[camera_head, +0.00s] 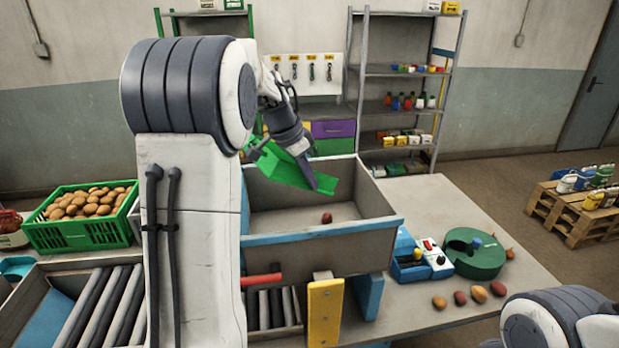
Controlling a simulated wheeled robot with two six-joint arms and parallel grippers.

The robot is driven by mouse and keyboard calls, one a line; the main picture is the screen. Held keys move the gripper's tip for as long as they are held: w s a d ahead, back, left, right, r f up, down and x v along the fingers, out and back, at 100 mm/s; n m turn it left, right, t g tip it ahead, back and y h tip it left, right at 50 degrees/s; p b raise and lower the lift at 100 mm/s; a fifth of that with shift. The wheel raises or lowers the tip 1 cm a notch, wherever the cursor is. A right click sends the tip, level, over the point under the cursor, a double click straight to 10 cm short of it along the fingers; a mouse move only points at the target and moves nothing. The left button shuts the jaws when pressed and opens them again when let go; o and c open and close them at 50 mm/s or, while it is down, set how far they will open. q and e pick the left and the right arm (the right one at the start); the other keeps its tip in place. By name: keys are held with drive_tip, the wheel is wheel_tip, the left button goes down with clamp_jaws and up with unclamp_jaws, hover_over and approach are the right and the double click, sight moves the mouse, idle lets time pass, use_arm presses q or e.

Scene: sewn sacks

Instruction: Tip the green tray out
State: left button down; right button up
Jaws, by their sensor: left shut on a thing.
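The green tray (283,170) is held tilted above a grey open box (343,240); its lower end points down and to the right. My left gripper (303,163) is shut on the tray from above, and a dark finger lies against the green surface. My left arm hides part of the tray's left side. One reddish-brown potato (327,218) lies on the floor of the grey box below the tray.
A green crate of potatoes (82,218) stands at the left. A yellow block (325,311) stands in front. Shelves (405,72) stand behind.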

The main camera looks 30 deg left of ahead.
sight(285, 163)
use_arm(q)
drive_tip(key=shift+w+d, duration=0.1)
drive_tip(key=shift+d, duration=0.05)
drive_tip(key=shift+a, duration=0.2)
wheel_tip(285, 163, up, 5)
drive_tip(key=t+h+b, duration=0.1)
drive_tip(key=t+b, duration=0.1)
drive_tip(key=t+h+b, duration=0.1)
drive_tip(key=t+b, duration=0.2)
drive_tip(key=shift+f+h, duration=0.1)
drive_tip(key=shift+h, duration=0.3)
drive_tip(key=shift+r+b, duration=0.35)
drive_tip(key=shift+r+t, duration=0.3)
